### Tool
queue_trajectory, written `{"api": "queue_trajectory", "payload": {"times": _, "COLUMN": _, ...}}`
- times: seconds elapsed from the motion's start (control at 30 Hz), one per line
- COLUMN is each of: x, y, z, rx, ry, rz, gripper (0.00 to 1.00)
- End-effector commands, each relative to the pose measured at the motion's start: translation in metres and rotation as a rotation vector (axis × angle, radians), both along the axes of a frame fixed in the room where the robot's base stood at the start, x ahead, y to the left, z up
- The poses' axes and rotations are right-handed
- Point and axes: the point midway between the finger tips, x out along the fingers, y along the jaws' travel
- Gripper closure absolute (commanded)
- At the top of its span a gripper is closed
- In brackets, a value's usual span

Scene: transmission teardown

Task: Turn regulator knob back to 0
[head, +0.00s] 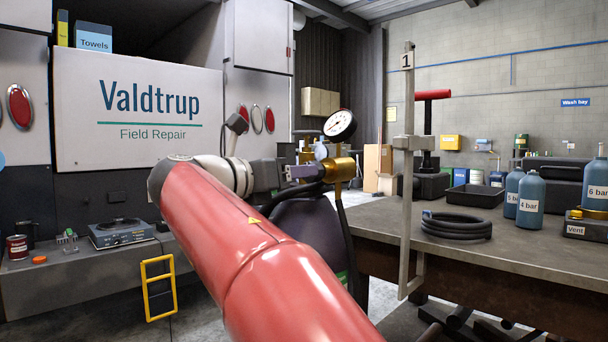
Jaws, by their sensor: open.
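The brass regulator (338,168) sits near the middle of the head view, above a large dark rounded cylinder (306,228). Its round white gauge (340,125) stands on top, with a dark needle too small to read. My red arm reaches up from the bottom, and my gripper (312,172) is at the left side of the regulator, fingers pointing right. My gripper is open. The regulator knob is not clearly made out; the fingers and small fittings overlap there, so I cannot tell whether they touch it.
A workbench (480,228) on the right holds a coiled black hose (456,226), blue bottles (530,200) and a black tray (474,196). A pale upright post (406,180) stands at its near left edge. A black hose (351,245) hangs below the regulator.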

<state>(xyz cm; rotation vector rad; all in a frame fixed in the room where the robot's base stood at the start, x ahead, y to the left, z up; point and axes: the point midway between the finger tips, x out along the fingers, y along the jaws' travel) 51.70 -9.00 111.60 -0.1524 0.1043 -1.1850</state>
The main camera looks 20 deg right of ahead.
Motion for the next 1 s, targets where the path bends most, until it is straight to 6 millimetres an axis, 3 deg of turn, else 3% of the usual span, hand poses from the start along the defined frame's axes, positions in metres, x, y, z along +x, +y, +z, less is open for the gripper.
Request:
{"api": "queue_trajectory", "payload": {"times": 0.23, "x": -0.009, "y": 0.024, "z": 0.000, "rx": 0.000, "ry": 0.001, "rz": 0.000, "gripper": 0.41}}
{"api": "queue_trajectory", "payload": {"times": 0.77, "x": -0.011, "y": 0.022, "z": -0.005, "rx": 0.023, "ry": -0.008, "rz": 0.005, "gripper": 0.41}}
{"api": "queue_trajectory", "payload": {"times": 0.87, "x": -0.017, "y": 0.009, "z": -0.028, "rx": 0.141, "ry": -0.062, "rz": 0.028, "gripper": 0.41}}
{"api": "queue_trajectory", "payload": {"times": 0.97, "x": -0.034, "y": -0.008, "z": -0.075, "rx": 0.385, "ry": -0.178, "rz": 0.045, "gripper": 0.41}}
{"api": "queue_trajectory", "payload": {"times": 1.0, "x": -0.044, "y": -0.012, "z": -0.100, "rx": 0.510, "ry": -0.241, "rz": 0.038, "gripper": 0.41}}
